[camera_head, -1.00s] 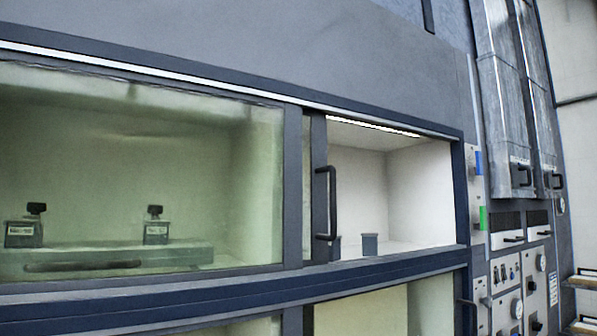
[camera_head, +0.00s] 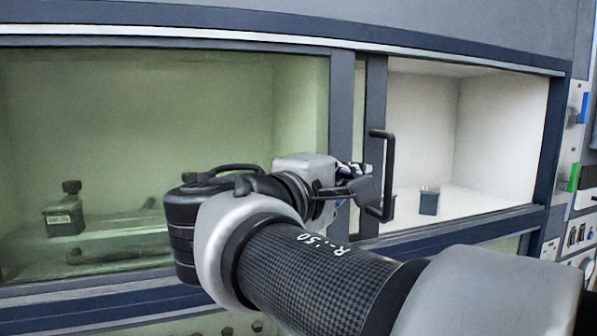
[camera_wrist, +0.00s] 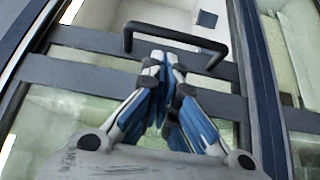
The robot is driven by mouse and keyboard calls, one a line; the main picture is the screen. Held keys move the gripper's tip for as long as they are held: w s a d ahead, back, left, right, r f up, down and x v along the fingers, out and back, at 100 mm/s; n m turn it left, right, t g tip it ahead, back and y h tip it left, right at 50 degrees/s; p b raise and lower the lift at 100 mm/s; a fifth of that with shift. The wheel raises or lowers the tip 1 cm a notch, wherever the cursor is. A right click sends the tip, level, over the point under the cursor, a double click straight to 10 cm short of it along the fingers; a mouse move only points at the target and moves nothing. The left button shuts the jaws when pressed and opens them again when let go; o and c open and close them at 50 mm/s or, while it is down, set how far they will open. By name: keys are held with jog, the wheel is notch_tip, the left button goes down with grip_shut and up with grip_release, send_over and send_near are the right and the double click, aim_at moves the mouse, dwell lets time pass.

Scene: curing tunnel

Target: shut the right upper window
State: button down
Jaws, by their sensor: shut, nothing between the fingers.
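The right upper window is slid left, so the right upper opening (camera_head: 425,135) of the cabinet stands open. Its dark frame (camera_head: 374,95) overlaps the post beside the left pane, and its black bar handle (camera_head: 389,165) stands upright on it. My gripper (camera_head: 372,190) is just left of the handle's lower part in the head view. In the wrist view my gripper (camera_wrist: 165,62) has its blue-and-grey fingers together and empty, the tips beside the handle bar (camera_wrist: 180,35) on the frame side. I cannot tell if they touch it. My arm hides part of the lower frame.
A small grey block (camera_head: 429,203) stands inside the open bay. A control panel (camera_head: 575,190) with switches and coloured tags is at the right.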

jog(key=x, duration=0.5)
jog(key=shift+w+d+p, duration=0.2)
jog(key=shift+p, duration=0.15)
